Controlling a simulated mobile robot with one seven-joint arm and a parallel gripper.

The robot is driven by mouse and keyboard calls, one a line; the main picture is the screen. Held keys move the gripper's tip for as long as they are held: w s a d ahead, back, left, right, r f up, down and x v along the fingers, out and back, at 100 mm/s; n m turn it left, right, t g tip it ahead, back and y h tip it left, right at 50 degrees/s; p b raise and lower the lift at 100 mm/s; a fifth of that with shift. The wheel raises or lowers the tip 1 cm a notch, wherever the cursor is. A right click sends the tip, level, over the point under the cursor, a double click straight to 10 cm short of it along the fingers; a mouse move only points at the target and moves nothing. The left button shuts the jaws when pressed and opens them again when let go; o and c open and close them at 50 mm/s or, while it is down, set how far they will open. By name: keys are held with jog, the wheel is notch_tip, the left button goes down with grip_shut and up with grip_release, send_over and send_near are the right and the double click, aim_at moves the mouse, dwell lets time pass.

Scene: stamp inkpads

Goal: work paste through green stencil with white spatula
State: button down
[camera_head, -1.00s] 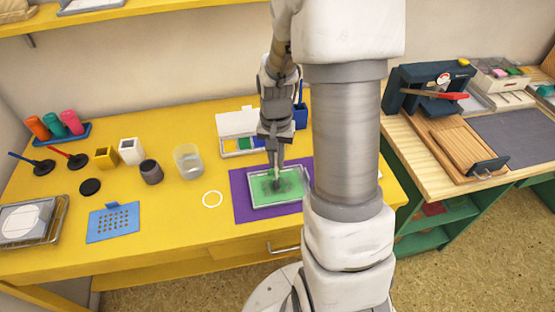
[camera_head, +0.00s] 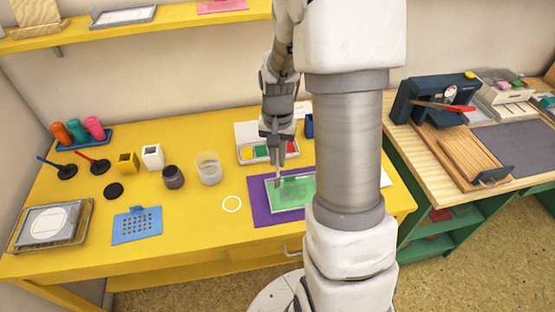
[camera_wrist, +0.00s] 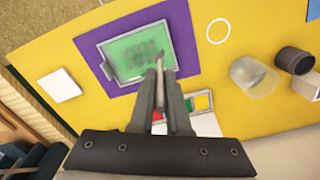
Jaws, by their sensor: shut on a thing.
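The green stencil (camera_head: 296,190) sits in a grey frame on a purple mat (camera_head: 262,208) on the yellow table. In the wrist view the stencil (camera_wrist: 125,47) shows a patch of several dark marks in its middle. My gripper (camera_head: 278,150) is above the stencil's left part, pointing down. In the wrist view my gripper (camera_wrist: 161,95) is shut on a thin tool, taken as the spatula (camera_wrist: 160,62), whose tip lies over the stencil's edge near the frame. The spatula's colour is hard to tell, and whether its tip touches the stencil is unclear.
A glass cup (camera_head: 208,168), a dark cup (camera_head: 173,177) and a white ring (camera_head: 232,204) stand left of the mat. A colour inkpad box (camera_head: 255,152) is behind it. A blue perforated plate (camera_head: 137,224) lies front left. The table between is clear.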

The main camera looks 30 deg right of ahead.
jog(key=shift+r+p, duration=0.95)
jog(key=shift+r, duration=0.65)
